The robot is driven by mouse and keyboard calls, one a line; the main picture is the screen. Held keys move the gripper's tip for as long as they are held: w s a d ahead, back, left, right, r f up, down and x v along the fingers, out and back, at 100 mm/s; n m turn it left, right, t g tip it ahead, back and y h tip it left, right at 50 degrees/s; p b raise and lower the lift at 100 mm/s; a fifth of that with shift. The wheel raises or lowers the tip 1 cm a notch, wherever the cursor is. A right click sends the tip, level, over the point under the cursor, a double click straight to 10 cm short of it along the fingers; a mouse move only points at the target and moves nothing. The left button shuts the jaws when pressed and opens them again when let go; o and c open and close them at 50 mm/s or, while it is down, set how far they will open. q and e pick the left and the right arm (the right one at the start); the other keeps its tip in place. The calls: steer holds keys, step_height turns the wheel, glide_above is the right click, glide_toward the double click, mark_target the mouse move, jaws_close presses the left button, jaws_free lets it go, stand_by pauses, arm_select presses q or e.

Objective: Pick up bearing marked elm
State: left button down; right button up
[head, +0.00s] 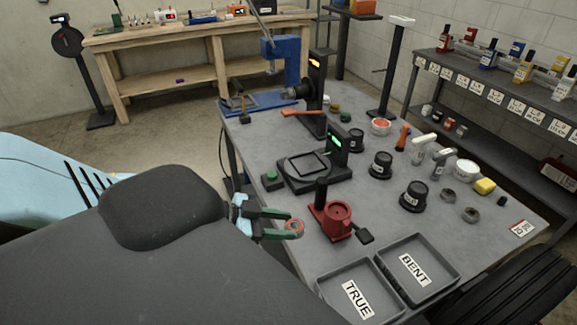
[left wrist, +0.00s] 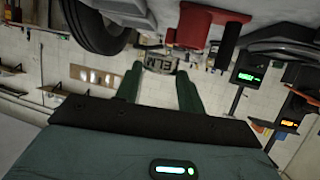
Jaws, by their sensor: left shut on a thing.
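The fixture also shows in the left wrist view (left wrist: 205,25). My right gripper is in neither view.
Trays marked TRUE (head: 335,279) and BENT (head: 440,250) lie at the table's near end. A black device with a green display (head: 337,142) stands behind the red fixture.

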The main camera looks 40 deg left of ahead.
arm_select(q)
steer(key=shift+s+a+r, duration=0.1)
steer(key=shift+s+a, duration=0.05)
steer(key=shift+s, duration=0.6)
steer(key=w+a+f+n+t+y, duration=0.1)
steer(key=w+f+n+t+y, duration=0.1)
steer(key=w+n+y, duration=0.45)
steer(key=w+d+r, duration=0.3)
steer(key=w+d, duration=0.1)
steer(key=d, duration=0.2)
steer(key=w+d+r+y, duration=0.1)
steer(key=w+d+r, duration=0.3)
steer(key=d, duration=0.2)
steer(key=shift+d+r, duration=0.2)
steer(key=shift+d, duration=0.05)
steer(key=shift+s+n, duration=0.1)
steer(key=shift+n, duration=0.15)
